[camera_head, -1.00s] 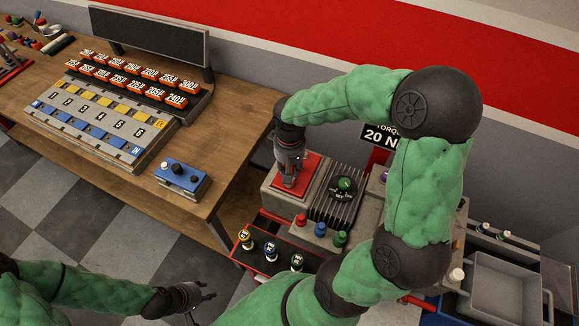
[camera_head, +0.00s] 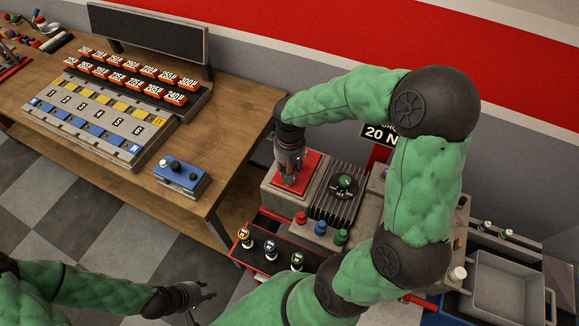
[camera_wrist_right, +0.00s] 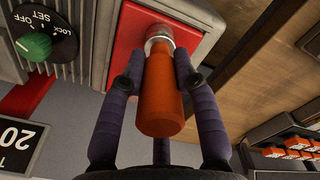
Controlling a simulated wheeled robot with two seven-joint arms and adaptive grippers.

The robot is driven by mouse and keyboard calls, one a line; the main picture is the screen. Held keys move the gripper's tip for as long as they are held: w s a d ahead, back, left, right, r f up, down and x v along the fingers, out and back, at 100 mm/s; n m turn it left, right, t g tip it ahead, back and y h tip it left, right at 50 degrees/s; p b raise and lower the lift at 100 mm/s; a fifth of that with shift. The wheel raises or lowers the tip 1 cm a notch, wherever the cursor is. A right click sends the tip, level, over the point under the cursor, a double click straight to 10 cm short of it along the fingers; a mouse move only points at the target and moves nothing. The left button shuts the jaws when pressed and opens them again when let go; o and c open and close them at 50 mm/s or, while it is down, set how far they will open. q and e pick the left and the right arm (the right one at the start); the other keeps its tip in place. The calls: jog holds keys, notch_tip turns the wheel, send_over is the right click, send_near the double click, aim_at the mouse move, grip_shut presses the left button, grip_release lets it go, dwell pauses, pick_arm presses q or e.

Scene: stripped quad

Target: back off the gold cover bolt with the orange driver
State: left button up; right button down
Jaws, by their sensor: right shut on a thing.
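The orange driver (camera_wrist_right: 163,95) stands between the fingers of my right gripper (camera_wrist_right: 160,82) in the right wrist view, its silver end (camera_wrist_right: 159,33) against the red cover plate (camera_wrist_right: 124,45). The right gripper is shut on the driver. In the head view the right gripper (camera_head: 290,172) is over the red plate (camera_head: 312,163), pointing down, and mostly hides the driver. The gold cover bolt is not visible; the driver's end hides that spot. My left gripper (camera_head: 204,297) is open and empty at the lower middle, away from the bench.
A finned block with a green dial (camera_head: 345,182) adjoins the red plate. Red, blue and green knobs (camera_head: 320,228) sit in front. A red-edged tray (camera_head: 240,250) holds several coloured-top pieces. A grey bin (camera_head: 508,290) stands right. A wooden bench (camera_head: 235,130) lies left.

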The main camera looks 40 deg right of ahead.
jog(key=shift+n+p, duration=0.4)
jog(key=shift+n, duration=0.6)
jog(key=shift+r+n, duration=0.1)
jog(key=shift+n, duration=0.2)
jog(key=shift+r, duration=0.1)
jog(key=shift+r+p, duration=1.7)
jog(key=shift+r, duration=0.3)
